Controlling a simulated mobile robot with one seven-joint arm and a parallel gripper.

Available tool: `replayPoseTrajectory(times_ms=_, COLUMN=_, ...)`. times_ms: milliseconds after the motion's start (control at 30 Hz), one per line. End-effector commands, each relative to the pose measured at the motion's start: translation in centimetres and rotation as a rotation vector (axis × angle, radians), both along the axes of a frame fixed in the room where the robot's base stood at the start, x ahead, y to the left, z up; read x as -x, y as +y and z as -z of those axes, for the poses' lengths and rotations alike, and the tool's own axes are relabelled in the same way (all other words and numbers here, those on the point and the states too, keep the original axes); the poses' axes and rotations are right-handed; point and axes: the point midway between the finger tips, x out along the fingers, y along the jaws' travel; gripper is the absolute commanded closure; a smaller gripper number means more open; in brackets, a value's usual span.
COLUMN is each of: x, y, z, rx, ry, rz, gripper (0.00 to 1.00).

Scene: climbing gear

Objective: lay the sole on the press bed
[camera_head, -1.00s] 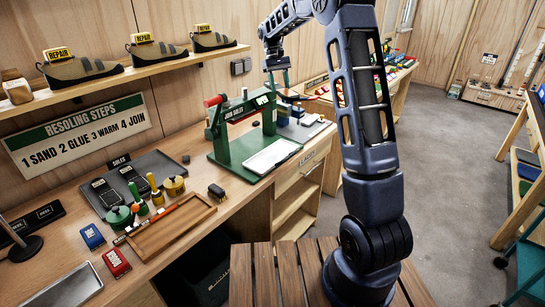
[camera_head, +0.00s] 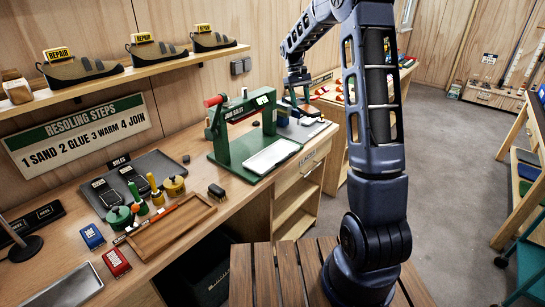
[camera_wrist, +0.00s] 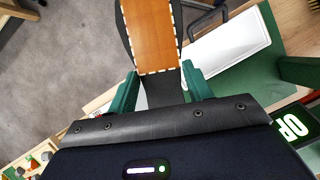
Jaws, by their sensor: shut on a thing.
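The sole (camera_wrist: 152,30) is in the wrist view, with an orange-brown face, pale dashes along its edges and a black border. My gripper (camera_wrist: 158,76) is shut on it, a green finger at each side; its far end runs out of the picture. In the head view my gripper (camera_head: 297,102) is beyond the green press (camera_head: 222,140), at its right; the sole is small and hard to make out there. The white press bed (camera_head: 272,156) is bare at the front of the press. In the wrist view the bed (camera_wrist: 228,45) lies right of the sole.
A red-handled lever (camera_head: 214,100) stands on the press's left side. Left on the bench are a dark soles tray (camera_head: 152,160), glue pots (camera_head: 174,186), a brush (camera_head: 217,192) and a wooden tray (camera_head: 170,226). Shoes (camera_head: 160,52) stand on the shelf above.

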Motion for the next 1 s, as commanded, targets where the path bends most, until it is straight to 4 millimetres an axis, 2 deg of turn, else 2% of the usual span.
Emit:
replayPoseTrajectory(times_ms=200, x=2.3, y=2.3, z=1.4, rx=-0.001, ry=-0.001, rz=-0.218, gripper=0.78)
replayPoseTrajectory(times_ms=433, x=4.2, y=4.4, z=2.1, rx=-0.014, ry=-0.01, rz=-0.504, gripper=0.78)
replayPoseTrajectory(times_ms=767, x=5.9, y=7.3, z=1.7, rx=-0.024, ry=-0.019, rz=-1.01, gripper=0.78)
replayPoseTrajectory(times_ms=1000, x=6.9, y=10.0, z=0.7, rx=-0.015, ry=-0.01, rz=-1.45, gripper=0.78)
